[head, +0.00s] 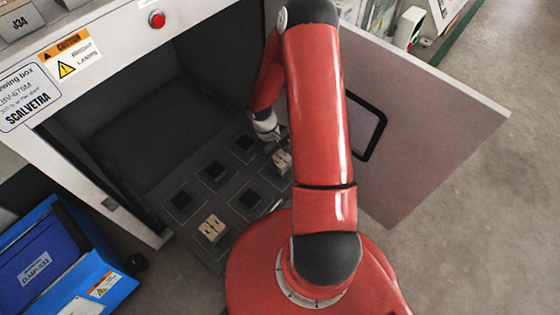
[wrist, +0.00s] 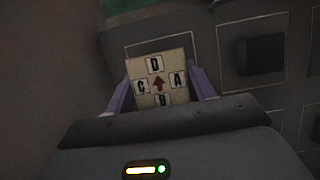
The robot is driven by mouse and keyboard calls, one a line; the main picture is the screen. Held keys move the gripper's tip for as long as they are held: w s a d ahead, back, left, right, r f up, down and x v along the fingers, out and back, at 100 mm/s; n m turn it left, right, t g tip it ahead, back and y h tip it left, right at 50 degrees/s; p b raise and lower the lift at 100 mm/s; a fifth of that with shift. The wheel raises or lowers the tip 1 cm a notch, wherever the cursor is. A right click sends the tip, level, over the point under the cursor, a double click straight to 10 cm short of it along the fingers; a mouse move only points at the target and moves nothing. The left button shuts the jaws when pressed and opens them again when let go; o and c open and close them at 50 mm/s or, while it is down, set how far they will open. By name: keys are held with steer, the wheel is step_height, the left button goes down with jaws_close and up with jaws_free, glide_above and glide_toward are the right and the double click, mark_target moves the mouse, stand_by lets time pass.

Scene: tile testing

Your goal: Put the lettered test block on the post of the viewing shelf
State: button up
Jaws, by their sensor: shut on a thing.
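The lettered test block (wrist: 157,68) is pale tan, with the letters D, C, A and B around a dark red arrow on the face toward the wrist camera. My gripper (wrist: 160,90) is shut on it, with a purple finger at each side. In the head view the held block (head: 283,161) is over the right part of the dark viewing shelf (head: 198,222), partly beside my arm. A white outline shows around the block in the wrist view. A post under it is hidden, and I cannot tell whether the block touches the shelf.
Another tan block (head: 212,228) stands at the shelf's front. Several dark square posts (head: 182,199) sit in outlined spots. The box's side wall (head: 75,165) and open door (head: 425,125) flank the shelf. A blue case (head: 50,260) stands at left.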

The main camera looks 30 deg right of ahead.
steer(key=shift+f, duration=0.55)
steer(key=shift+f, duration=0.15)
steer(key=o, duration=1.2)
steer(key=shift+o, duration=0.2)
